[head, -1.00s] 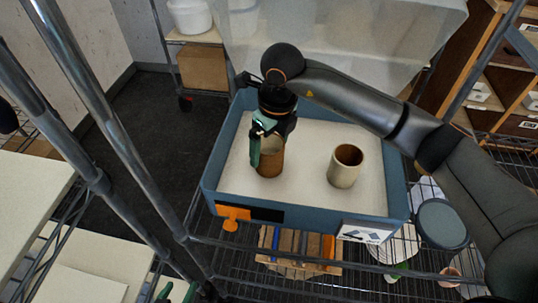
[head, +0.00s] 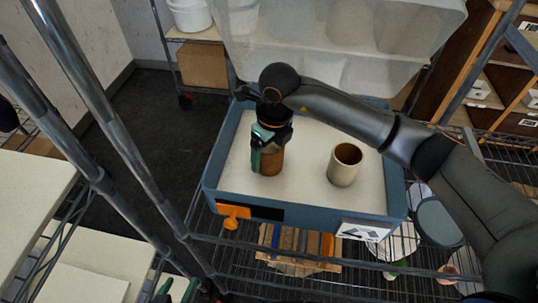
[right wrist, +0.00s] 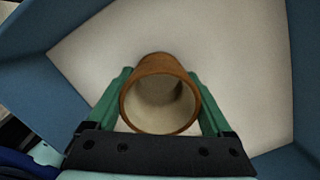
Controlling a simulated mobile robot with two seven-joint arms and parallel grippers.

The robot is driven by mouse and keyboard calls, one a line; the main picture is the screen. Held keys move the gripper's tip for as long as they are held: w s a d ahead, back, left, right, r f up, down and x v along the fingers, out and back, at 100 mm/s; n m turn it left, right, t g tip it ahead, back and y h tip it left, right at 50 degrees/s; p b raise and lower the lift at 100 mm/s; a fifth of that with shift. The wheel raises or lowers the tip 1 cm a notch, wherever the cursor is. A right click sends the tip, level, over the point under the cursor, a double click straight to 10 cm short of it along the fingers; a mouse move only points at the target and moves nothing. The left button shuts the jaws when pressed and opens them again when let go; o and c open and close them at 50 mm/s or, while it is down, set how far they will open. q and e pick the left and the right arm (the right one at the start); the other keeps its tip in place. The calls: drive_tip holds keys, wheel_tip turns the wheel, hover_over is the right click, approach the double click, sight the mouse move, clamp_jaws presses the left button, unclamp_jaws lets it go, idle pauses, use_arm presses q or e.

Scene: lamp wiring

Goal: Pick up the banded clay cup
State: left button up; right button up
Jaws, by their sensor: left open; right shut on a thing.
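A brown clay cup (head: 271,162) stands in the left half of a blue tray with a pale floor (head: 305,150). No band shows clearly on it. My right gripper (head: 268,155) reaches down from above and is shut on this cup. In the right wrist view the cup (right wrist: 160,78) has a brown rim and cream inside, with green fingers against both sides. I cannot see a gap under it. A cream cup with a dark brown inside (head: 343,168) stands upright to the right, apart from the gripper. My left gripper (head: 177,292) is open and empty at the bottom edge, partly cut off.
The tray rests on a wire rack (head: 330,283). An orange clip (head: 233,212) and a white label (head: 364,231) are on its front wall. Metal posts (head: 95,110) rise at the left. A translucent bin (head: 340,45) stands behind. The tray floor between the cups is clear.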

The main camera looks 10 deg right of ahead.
drive_tip(key=shift+r, duration=0.1)
drive_tip(key=c, duration=0.5)
drive_tip(key=shift+c, duration=0.2)
